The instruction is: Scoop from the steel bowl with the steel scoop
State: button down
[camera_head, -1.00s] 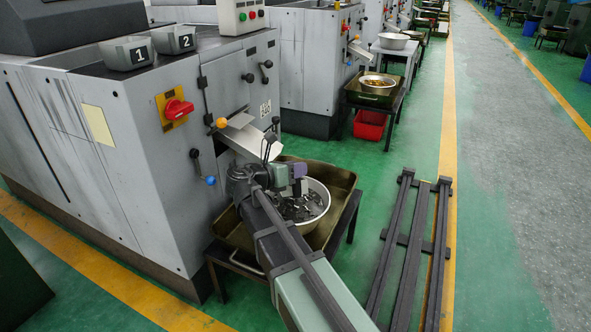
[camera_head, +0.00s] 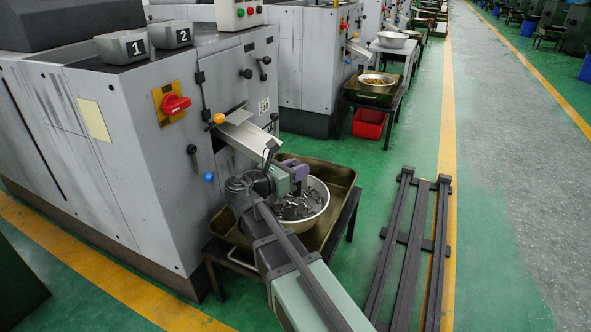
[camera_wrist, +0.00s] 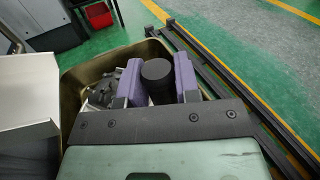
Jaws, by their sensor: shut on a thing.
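The steel bowl (camera_head: 326,204) sits in a brass-coloured tray (camera_head: 345,178) beside the near machine and holds many dark grey metal pieces (camera_head: 297,207). My gripper (camera_head: 297,174) is over the bowl, its purple fingers near the bowl's back left. In the wrist view my gripper (camera_wrist: 158,78) is shut on a dark round handle (camera_wrist: 158,72), which I take for the steel scoop's. The scoop's head is hidden, so I cannot tell whether it touches the pieces. Some grey pieces show left of the fingers in the wrist view (camera_wrist: 110,86).
A metal chute (camera_head: 243,132) slopes from the machine close to my wrist. Two grey bins marked 1 (camera_head: 124,47) and 2 (camera_head: 170,36) stand on the machine. A dark rail frame (camera_head: 412,250) lies on the floor at right. Another bowl (camera_head: 376,79) stands farther back.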

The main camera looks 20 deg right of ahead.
jog(key=shift+s+a+f+m+h+b, duration=0.2)
jog(key=shift+s+f+m+h+b, duration=0.3)
jog(key=shift+s+m+b, duration=0.45)
